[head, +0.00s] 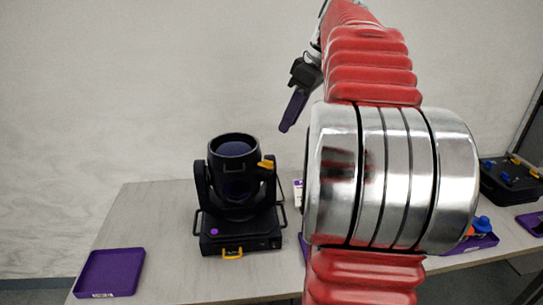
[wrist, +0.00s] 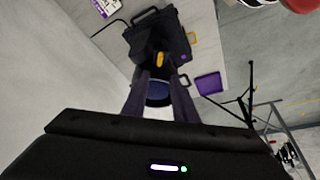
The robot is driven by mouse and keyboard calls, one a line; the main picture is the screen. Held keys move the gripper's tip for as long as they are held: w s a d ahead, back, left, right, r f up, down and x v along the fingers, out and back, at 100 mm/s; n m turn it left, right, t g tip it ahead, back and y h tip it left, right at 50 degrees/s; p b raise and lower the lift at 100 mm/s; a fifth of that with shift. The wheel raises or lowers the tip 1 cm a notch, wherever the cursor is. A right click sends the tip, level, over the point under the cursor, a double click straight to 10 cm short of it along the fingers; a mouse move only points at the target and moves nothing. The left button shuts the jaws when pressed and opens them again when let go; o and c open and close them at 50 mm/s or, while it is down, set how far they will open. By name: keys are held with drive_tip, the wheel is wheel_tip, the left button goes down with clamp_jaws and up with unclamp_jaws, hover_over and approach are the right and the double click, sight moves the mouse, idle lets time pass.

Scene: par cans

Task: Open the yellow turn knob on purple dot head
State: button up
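The black moving-head light (head: 232,205) stands on the table with its round lens facing up. A purple dot (head: 214,231) marks its base front. The yellow turn knob (head: 266,164) sticks out at the right of the head; it also shows in the wrist view (wrist: 159,59). A yellow catch (head: 232,253) is low on the base front. My gripper (head: 289,124) hangs in the air above and right of the light, apart from it. In the wrist view its two dark fingers (wrist: 158,80) are spread with nothing held, and the knob appears just beyond their tips.
A purple tray (head: 110,273) lies left of the light, with bare tabletop between. My arm hides much of the table's middle. At the right are another purple tray (head: 474,243) with coloured parts and a black case (head: 510,180) with blue and yellow knobs. A wall stands behind.

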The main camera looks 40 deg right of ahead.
sight(272, 162)
drive_tip(key=x, duration=1.3)
drive_tip(key=shift+w+f, duration=0.15)
drive_tip(key=shift+f, duration=0.05)
drive_tip(key=shift+c, duration=0.6)
clamp_jaws()
